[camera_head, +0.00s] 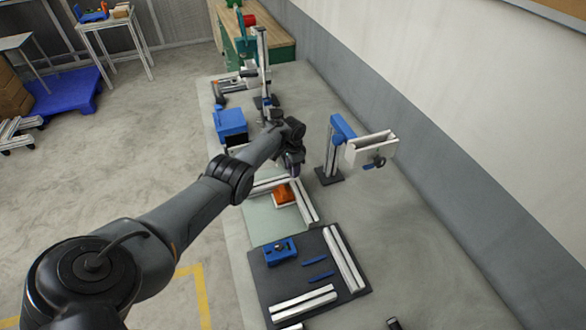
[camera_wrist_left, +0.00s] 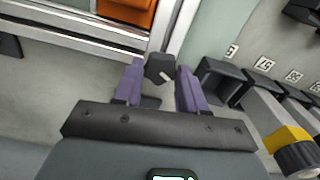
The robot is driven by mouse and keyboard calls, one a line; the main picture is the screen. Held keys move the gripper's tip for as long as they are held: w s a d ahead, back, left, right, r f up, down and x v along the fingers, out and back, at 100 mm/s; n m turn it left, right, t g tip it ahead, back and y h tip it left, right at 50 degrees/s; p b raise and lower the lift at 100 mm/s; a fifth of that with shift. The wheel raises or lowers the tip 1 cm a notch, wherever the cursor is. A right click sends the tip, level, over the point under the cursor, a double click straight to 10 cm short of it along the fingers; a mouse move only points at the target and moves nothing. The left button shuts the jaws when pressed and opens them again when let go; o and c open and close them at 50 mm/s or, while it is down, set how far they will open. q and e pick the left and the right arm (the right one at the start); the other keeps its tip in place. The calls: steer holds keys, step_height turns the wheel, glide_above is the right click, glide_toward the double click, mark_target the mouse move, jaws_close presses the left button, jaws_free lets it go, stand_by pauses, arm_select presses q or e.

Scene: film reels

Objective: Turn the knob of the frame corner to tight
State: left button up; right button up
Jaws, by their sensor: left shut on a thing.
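The frame corner (camera_head: 311,207) is made of pale aluminium profiles, with an orange block (camera_head: 284,193) inside the angle. Part of the profiles (camera_wrist_left: 75,35) and the orange block (camera_wrist_left: 128,10) also show in the left wrist view. A dark knob (camera_wrist_left: 157,66) with a small light mark sits between the purple fingers of my left gripper (camera_wrist_left: 160,84). The gripper is shut on it. In the head view my left gripper (camera_head: 294,170) is at the far end of the frame, and it hides the knob there. My right gripper is not in view.
A dark mat (camera_head: 262,286) with profiles, a blue block (camera_head: 280,251) and blue strips lies nearer. A post with a blue arm (camera_head: 342,128) and pale holder stands right. A blue box (camera_head: 230,122) stands left of my arm. Numbered dark holders (camera_wrist_left: 222,78) show in the wrist view.

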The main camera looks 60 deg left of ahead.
arm_select(q)
steer(key=m, duration=0.2)
steer(key=shift+f+m+b, duration=0.15)
steer(key=shift+m+b, duration=0.25)
steer(key=m+b, duration=0.1)
steer(key=m, duration=0.2)
steer(key=shift+m, duration=0.3)
steer(key=m+b, duration=0.2)
steer(key=m, duration=0.4)
steer(key=shift+s+d+b, duration=0.1)
steer(key=shift+b, duration=0.2)
steer(key=o, duration=1.1)
steer(key=shift+c, duration=0.2)
steer(key=shift+r, duration=0.2)
